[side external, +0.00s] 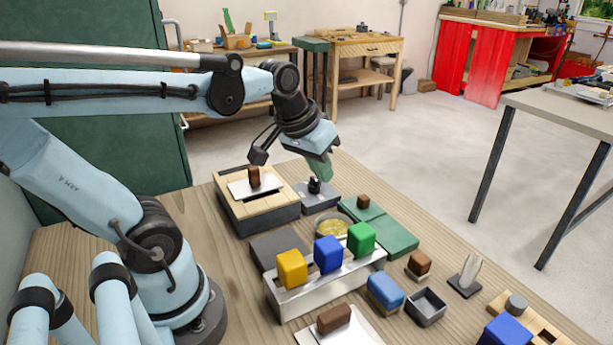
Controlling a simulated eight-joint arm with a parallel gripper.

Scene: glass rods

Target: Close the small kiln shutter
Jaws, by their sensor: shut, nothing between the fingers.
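A box with a tan slatted top (283,192) and dark grey sides, which looks like the small kiln, stands near the back of the table. A pale metal plate (240,189) with an upright brown handle (254,177) lies on its top, likely the shutter. Tan slats show around the plate; whether an opening lies under it I cannot tell. My gripper (321,174) points down to the right of the box, apart from the handle. Its greenish fingers are shut and empty, close above or behind a black knob (314,187) on a grey block (319,202).
A metal rack (330,285) holding yellow, blue and green blocks stands in front of the box. A green board (395,236) and a dish (333,224) lie to the right. Another brown-handled plate (312,338) lies at the front. Bare wood shows at left.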

